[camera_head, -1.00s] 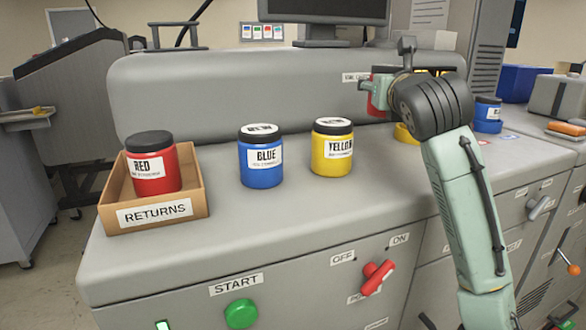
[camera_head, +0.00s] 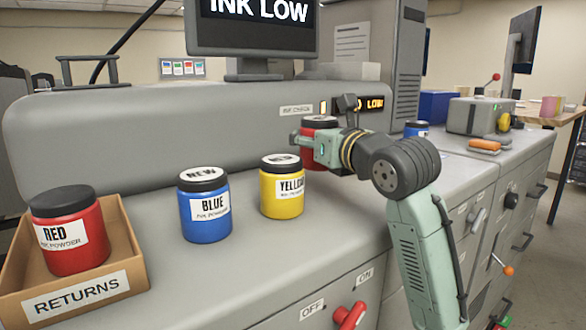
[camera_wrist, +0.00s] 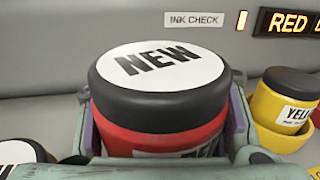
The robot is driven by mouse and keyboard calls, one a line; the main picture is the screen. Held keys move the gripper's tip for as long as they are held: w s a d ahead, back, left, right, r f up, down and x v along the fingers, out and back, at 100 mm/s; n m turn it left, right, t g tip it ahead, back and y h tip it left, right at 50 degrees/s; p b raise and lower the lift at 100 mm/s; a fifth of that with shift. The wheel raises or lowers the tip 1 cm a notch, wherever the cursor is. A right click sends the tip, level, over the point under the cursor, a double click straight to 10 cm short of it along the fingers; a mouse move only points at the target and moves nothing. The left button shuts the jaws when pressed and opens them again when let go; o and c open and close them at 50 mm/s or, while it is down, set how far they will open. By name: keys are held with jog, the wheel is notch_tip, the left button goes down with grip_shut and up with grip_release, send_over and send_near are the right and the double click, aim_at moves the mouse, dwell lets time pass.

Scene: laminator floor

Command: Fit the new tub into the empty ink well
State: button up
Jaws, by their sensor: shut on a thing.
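A red tub (camera_head: 319,122) with a black lid is held upright in my gripper (camera_head: 310,145), at the back of the machine top behind the yellow tub. In the wrist view its white lid label reads NEW (camera_wrist: 160,62), and the gripper's fingers close on both of its sides. I cannot tell whether its base touches the surface. The empty ink well is not visible; the tub, gripper and arm cover that area. A yellow tub (camera_wrist: 285,110) stands to the right of the held tub in the wrist view.
New blue (camera_head: 205,205) and yellow (camera_head: 282,187) tubs stand on the machine top. A red tub (camera_head: 68,230) sits in the RETURNS box (camera_head: 130,285). Another blue tub (camera_head: 417,129) is at the right. An amber display (camera_wrist: 290,22) reads RED; the monitor (camera_head: 255,15) reads INK LOW.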

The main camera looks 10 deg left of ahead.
jog(key=shift+f+p, duration=0.3)
jog(key=shift+f, duration=2.15)
jog(key=shift+f, duration=0.2)
jog(key=o, duration=1.4)
jog(key=shift+c, duration=0.2)
jog(key=shift+r, duration=0.1)
